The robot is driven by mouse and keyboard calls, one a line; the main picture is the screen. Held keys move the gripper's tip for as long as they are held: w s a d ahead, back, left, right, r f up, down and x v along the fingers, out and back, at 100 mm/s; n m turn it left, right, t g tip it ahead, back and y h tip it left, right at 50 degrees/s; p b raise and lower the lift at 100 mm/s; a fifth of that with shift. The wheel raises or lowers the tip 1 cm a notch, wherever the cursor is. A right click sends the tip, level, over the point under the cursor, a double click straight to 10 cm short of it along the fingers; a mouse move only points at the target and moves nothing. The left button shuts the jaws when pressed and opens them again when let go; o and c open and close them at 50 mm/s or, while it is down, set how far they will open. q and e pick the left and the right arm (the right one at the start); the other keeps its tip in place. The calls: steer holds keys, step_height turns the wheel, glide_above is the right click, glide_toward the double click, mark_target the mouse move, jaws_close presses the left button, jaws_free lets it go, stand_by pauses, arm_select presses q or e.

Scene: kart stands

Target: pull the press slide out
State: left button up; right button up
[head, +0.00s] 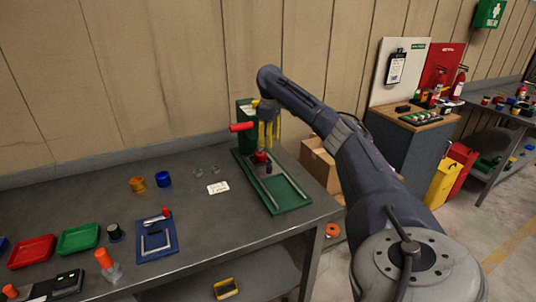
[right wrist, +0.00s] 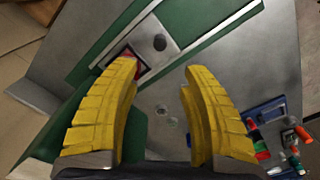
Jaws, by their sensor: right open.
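The press (head: 245,108) stands on the right part of the bench, with a green column and a red lever handle (head: 240,127). Its long green base (head: 292,207) has pale rails running toward the front. A grey slide with a dark round knob (right wrist: 160,42) shows in the right wrist view, next to a square pocket with a red piece (right wrist: 128,56). My right gripper (head: 268,133) points down above the slide area, its yellow fingers apart and nothing between them. In the right wrist view the open fingers (right wrist: 161,72) reach toward the slide, and the knob lies beyond their tips.
A blue fixture (head: 157,240) and red and green trays (head: 78,239) are further left. A cardboard box (head: 318,163) stands behind the bench's right end.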

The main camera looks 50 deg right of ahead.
mark_target(269, 165)
step_height(269, 165, down, 14)
steer(key=shift+r, duration=0.15)
stand_by(0.4)
steer(key=shift+c, duration=0.4)
jaws_close()
